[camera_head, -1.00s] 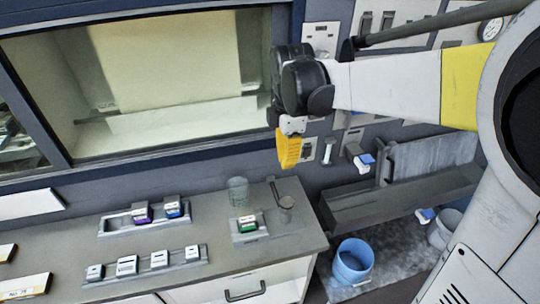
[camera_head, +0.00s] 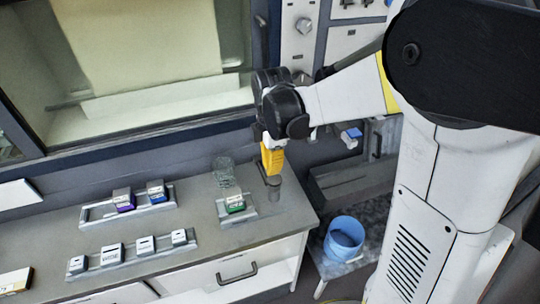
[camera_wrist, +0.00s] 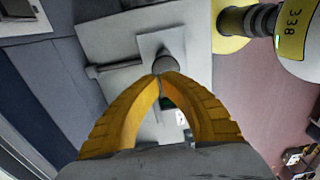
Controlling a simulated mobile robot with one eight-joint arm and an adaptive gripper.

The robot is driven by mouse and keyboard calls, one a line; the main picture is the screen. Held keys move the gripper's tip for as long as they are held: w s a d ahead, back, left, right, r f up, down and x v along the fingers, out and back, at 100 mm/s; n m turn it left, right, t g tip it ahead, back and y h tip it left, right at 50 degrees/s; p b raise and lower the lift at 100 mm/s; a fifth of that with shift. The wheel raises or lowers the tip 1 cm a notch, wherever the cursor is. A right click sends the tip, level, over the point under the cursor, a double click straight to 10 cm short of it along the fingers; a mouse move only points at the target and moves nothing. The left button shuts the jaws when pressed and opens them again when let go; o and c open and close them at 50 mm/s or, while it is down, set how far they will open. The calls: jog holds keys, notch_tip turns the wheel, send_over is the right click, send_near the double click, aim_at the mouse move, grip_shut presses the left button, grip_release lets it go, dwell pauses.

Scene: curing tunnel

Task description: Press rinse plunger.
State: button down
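The rinse plunger (camera_head: 273,190) appears to be the small grey post on the right end of the counter, beside the green-labelled block. In the wrist view its round grey top (camera_wrist: 169,61) shows just beyond my fingertips, over a pale square plate. My gripper (camera_head: 271,172) points down right above the post. In the wrist view its yellow fingers (camera_wrist: 163,73) curve together and meet at the tips, with nothing visible between them. The tips partly overlap the post's top, and I cannot tell whether they touch it.
A clear beaker (camera_head: 224,172) and a green-labelled block (camera_head: 234,203) stand just left of the post. Racks with small labelled blocks (camera_head: 124,200) lie farther left on the counter (camera_head: 200,245). A blue bucket (camera_head: 345,238) stands to the right, beyond the counter's edge.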

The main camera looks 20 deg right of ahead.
jog(key=shift+f, duration=1.1)
